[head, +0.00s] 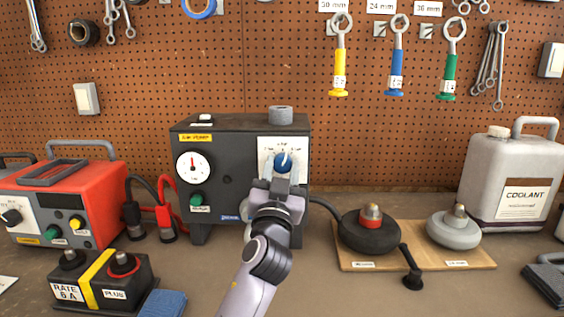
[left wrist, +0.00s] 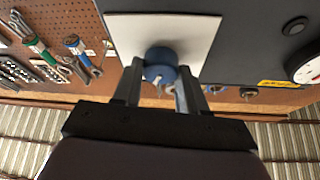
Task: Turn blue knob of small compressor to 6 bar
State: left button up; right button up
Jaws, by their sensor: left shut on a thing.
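The small compressor (head: 235,140) is a dark grey box standing at the back of the bench. Its blue knob (head: 284,163) sits on a white scale plate (head: 296,146) at the box's right front, and its white pointer aims roughly upward, slightly right. The scale marks are too small to read. My left gripper (head: 283,180) is at the knob. In the left wrist view, which is turned over, the two fingers stand either side of the blue knob (left wrist: 160,63), shut on it. The fingers hide the knob's lower part in the head view. My right gripper is not in view.
A round gauge (head: 194,168) and green button (head: 196,199) are on the compressor's left front. A red charger (head: 95,190) and battery (head: 135,275) stand left. A wooden board (head: 480,257) with two round items and a coolant can (head: 510,180) stand right.

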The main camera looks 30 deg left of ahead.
pick_arm(q)
jog(key=shift+r+m+h+p, duration=0.3)
jog(key=shift+m+h+p, duration=0.3)
jog(key=shift+m+p, duration=0.45)
jog(key=shift+a+f+m+h+p, duration=0.1)
jog(key=shift+m+h+p, duration=0.35)
jog(key=shift+m+p, duration=0.5)
jog(key=shift+f+m+h+p, duration=0.1)
jog(key=shift+m+h+p, duration=0.4)
jog(key=shift+m, duration=0.8)
jog(key=o, duration=1.1)
jog(key=shift+c, duration=0.2)
jog(key=shift+h, duration=0.25)
